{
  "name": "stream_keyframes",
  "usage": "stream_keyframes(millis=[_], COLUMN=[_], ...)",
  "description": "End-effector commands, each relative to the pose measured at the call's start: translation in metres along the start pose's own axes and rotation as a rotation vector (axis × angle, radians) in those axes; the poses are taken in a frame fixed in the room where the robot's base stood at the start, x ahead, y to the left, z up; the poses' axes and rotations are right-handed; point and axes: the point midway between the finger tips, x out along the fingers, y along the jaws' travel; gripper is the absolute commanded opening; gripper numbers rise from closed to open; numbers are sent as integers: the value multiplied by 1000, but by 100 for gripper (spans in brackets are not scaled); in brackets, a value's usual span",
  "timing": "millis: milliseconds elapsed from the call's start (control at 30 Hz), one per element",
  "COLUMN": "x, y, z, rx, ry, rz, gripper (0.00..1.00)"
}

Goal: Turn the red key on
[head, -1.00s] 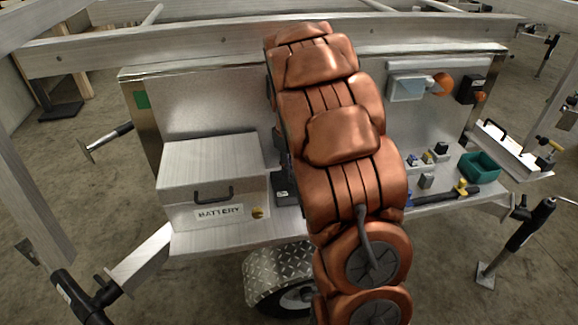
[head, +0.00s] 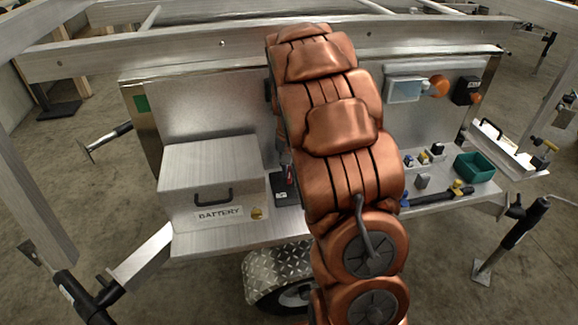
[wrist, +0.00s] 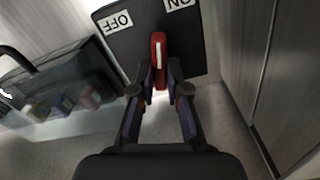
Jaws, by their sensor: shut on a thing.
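The red key (wrist: 159,52) has a pale stripe along it and stands out from a black switch plate (wrist: 130,45) in the wrist view. The plate carries a white OFF label (wrist: 114,21) at the left and a white ON label (wrist: 178,3) at the upper right, both upside down. The key's stripe runs nearly straight up the picture, between the two labels. My gripper (wrist: 160,88) is shut on the key, one finger on each side. In the head view my arm hides the key and most of the gripper.
A metal battery box (head: 213,175) stands left of my arm, with a small black unit (head: 284,188) beside it. A green bin (head: 474,167) and small parts lie on the shelf at the right. In the wrist view a dark box (wrist: 70,85) is close at left.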

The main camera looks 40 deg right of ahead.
Motion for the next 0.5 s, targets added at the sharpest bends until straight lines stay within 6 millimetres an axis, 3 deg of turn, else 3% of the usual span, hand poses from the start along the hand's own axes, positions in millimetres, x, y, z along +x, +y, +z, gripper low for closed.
stream_keyframes(millis=[500], x=[0], y=[4], z=[1], rx=[403], ry=[-3], rz=[3], gripper=[0])
